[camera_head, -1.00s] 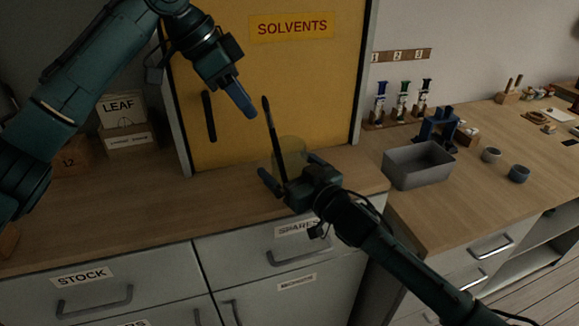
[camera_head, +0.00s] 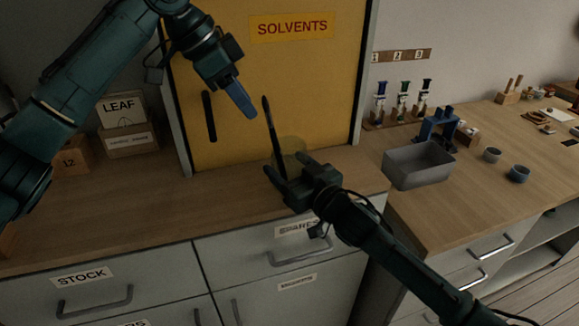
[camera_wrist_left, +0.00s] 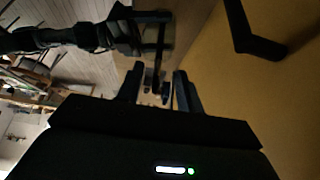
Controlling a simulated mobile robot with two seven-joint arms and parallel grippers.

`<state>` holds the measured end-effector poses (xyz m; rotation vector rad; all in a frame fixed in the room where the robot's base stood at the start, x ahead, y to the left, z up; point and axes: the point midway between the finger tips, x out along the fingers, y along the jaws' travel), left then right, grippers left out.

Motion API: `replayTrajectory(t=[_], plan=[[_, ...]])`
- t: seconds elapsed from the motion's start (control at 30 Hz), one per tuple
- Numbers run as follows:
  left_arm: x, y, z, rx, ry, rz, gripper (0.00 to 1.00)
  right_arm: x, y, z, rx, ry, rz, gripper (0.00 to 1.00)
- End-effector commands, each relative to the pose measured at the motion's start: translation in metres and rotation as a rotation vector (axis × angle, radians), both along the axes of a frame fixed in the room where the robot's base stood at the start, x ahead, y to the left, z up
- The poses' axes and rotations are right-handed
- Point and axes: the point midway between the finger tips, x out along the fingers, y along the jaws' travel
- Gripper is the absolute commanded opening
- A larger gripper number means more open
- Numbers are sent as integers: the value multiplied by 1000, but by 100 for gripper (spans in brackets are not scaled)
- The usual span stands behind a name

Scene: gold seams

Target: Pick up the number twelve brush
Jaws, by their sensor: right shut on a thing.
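A thin dark brush (camera_head: 271,125) stands nearly upright, leaning a little left, in front of the yellow cabinet. No number can be read on it. My right gripper (camera_head: 286,172) is shut on the brush near its lower end. My left gripper (camera_head: 240,98) is up and left of the brush, before the cabinet door. In the left wrist view its fingers (camera_wrist_left: 158,88) stand apart with nothing held between them.
The yellow SOLVENTS cabinet (camera_head: 240,70) has a dark handle (camera_head: 209,116). LEAF boxes (camera_head: 125,120) and a box marked 12 (camera_head: 72,158) stand left. A grey bin (camera_head: 418,166), a blue stand (camera_head: 437,127) and small cups (camera_head: 519,173) are on the right counter.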

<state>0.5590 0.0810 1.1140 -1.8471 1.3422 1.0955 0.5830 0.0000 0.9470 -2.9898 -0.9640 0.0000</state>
Motion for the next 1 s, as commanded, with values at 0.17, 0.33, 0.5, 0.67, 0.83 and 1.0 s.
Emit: replayTrajectory(t=[0.17, 0.33, 0.5, 0.67, 0.83, 1.0], plan=[[0, 0, 0, 0, 0, 0, 36, 0, 0, 0, -1, 1, 0, 36], [0, 0, 0, 0, 0, 0, 36, 0, 0, 0, -1, 1, 0, 36], [0, 0, 0, 0, 1, 2, 36, 0, 0, 0, -1, 1, 0, 36], [-2, -3, 3, 10, 23, 68, 36, 0, 0, 0, -1, 1, 0, 36], [-8, -11, 12, 37, 88, 298, 36, 0, 0, -1, -1, 1, 0, 36], [-16, -20, 24, 45, 148, 620, 36, 0, 0, -1, -1, 1, 0, 36]])
